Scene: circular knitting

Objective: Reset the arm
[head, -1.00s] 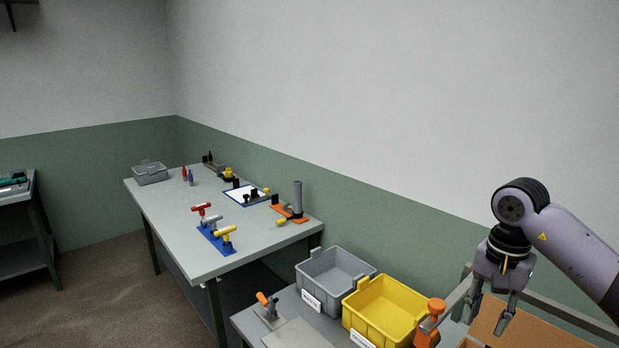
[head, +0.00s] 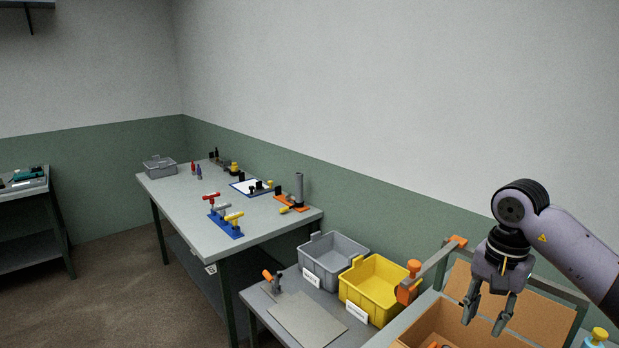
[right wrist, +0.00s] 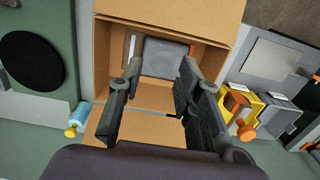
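My right gripper (head: 488,312) is raised at the right of the head view, above an open cardboard box. Its two fingers are spread apart with nothing between them. In the right wrist view my right gripper (right wrist: 155,105) also shows open, over the box. The cardboard box (head: 425,322) has its flaps up, and a grey item (right wrist: 165,57) lies inside it in the right wrist view. My left gripper does not show in either view.
A grey bin (head: 333,262) and a yellow bin (head: 374,289) stand on the near table, left of the box. An orange-handled clamp (head: 270,279) is at that table's left. A farther table (head: 186,217) holds tools. A blue bottle (right wrist: 79,116) is beside the box.

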